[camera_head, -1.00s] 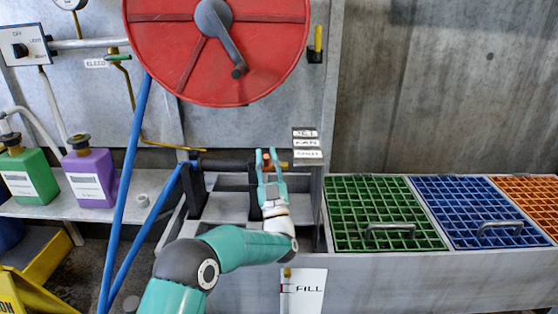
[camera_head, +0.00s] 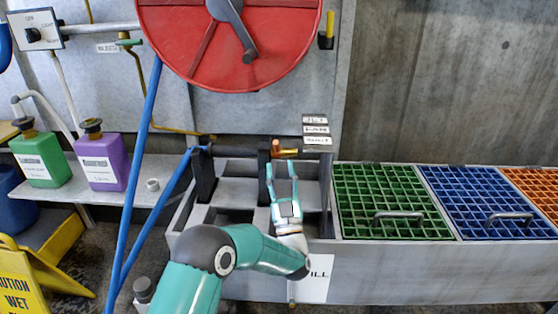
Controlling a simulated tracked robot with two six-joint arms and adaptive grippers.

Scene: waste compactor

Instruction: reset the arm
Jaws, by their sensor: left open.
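My left arm, teal and grey, comes up from the bottom of the head view. My left gripper (camera_head: 281,178) points away from me, its two teal fingers apart and nothing between them. It is over the grey metal trough, just in front of a small copper-coloured piece and yellow lever (camera_head: 284,151) on the back panel. I cannot tell whether a finger touches them. My right gripper is not in view.
A red wheel (camera_head: 185,40) with a grey crank hangs above. Green (camera_head: 390,205) and blue (camera_head: 480,200) grid lids lie at the right. Green (camera_head: 42,158) and purple (camera_head: 102,162) jugs stand on the left shelf. A blue sloping bar (camera_head: 138,165) crosses the left. A yellow wet-floor sign (camera_head: 22,280) stands lower left.

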